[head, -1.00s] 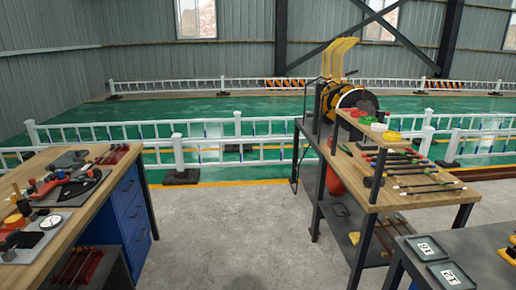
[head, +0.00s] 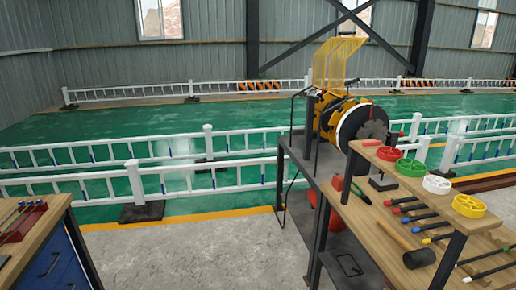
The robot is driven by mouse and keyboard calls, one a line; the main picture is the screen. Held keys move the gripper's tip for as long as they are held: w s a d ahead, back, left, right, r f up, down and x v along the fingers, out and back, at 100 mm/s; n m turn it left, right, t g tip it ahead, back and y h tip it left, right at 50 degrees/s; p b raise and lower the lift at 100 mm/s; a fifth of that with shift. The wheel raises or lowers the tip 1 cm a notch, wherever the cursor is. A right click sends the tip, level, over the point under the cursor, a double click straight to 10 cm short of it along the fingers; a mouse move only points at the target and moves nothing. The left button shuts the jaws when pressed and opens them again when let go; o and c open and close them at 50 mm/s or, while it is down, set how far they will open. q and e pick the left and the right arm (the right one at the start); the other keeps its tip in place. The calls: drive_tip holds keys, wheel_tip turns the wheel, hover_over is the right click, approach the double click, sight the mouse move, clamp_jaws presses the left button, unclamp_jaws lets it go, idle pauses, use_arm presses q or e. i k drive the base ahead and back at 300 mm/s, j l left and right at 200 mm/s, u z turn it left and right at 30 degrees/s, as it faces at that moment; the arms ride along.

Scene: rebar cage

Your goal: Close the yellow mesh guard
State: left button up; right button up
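The yellow mesh guard (head: 335,63) stands raised and open above a machine in the head view. Its mesh panel tilts up and to the right. The machine (head: 352,121) below has a yellow body and a round disc with a dark centre and pale rim. It sits at the far end of a dark metal stand (head: 318,165). The guard's hinge area is partly hidden by the machine's frame. Neither of my grippers shows in this view.
A wooden workbench (head: 400,232) on the right holds a mallet (head: 410,252), several coloured wheels (head: 411,168) and rods. Another wooden bench (head: 45,235) with blue drawers stands at lower left. Open concrete floor (head: 190,255) lies between them. White railings (head: 95,185) run behind.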

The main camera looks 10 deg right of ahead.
sight(344, 33)
drive_tip(key=i+l+z, duration=0.1)
drive_tip(key=i+z, duration=0.3)
drive_tip(key=i, duration=0.4)
drive_tip(key=i+j+z, duration=0.15)
drive_tip(key=i+z, duration=0.25)
drive_tip(key=i, duration=0.35)
